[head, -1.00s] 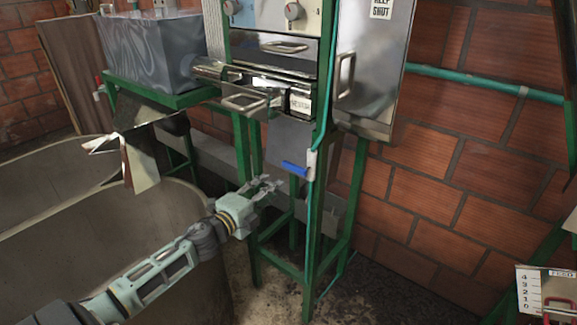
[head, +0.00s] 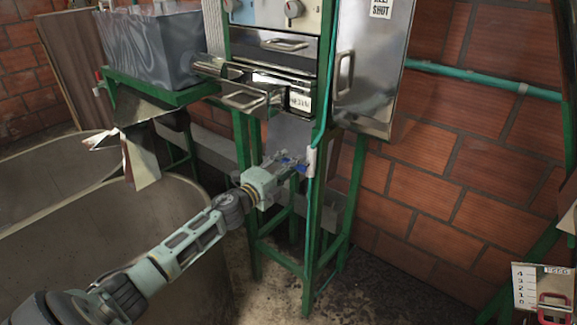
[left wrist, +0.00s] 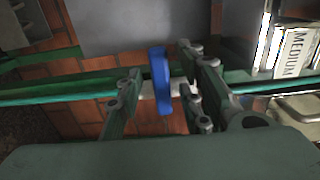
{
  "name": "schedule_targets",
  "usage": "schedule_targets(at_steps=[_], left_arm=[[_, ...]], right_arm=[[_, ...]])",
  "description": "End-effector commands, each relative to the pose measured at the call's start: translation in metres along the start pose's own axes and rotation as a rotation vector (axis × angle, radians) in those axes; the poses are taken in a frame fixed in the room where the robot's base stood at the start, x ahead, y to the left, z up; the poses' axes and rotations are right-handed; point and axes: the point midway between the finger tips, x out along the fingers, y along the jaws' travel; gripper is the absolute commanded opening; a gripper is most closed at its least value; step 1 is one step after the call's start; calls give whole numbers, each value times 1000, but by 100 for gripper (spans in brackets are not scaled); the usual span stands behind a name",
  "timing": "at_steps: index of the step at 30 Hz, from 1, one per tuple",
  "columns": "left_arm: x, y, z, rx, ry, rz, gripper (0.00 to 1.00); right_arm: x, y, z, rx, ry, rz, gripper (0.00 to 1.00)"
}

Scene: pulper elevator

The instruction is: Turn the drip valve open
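The drip valve has a blue lever (head: 301,167) and a white body (head: 311,162) on the thin teal pipe at the machine's front post. My left gripper (head: 287,160) is at the lever and partly hides it in the head view. In the left wrist view the blue lever (left wrist: 161,80) stands between the two fingers of my left gripper (left wrist: 160,68), with a gap visible on both sides. The fingers are open. The white valve body (left wrist: 180,88) lies behind the lever on the pipe. My right gripper is not in view.
The green frame (head: 250,235) stands under and around the valve. Steel drawers with handles (head: 245,100) are above it. A large concrete tank (head: 130,240) is at the left, below my left arm. A brick wall (head: 440,190) is behind at the right.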

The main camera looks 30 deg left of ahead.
Motion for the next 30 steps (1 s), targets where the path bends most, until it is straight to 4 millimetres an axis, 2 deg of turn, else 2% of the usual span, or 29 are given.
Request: schedule_targets(at_steps=[6, 18, 30], left_arm=[[0, 0, 0, 0, 0, 0, 34], [0, 0, 0, 0, 0, 0, 0], [0, 1, 0, 0, 0, 2, 0]], right_arm=[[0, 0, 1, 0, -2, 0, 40], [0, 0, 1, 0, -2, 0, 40], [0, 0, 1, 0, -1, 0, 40]])
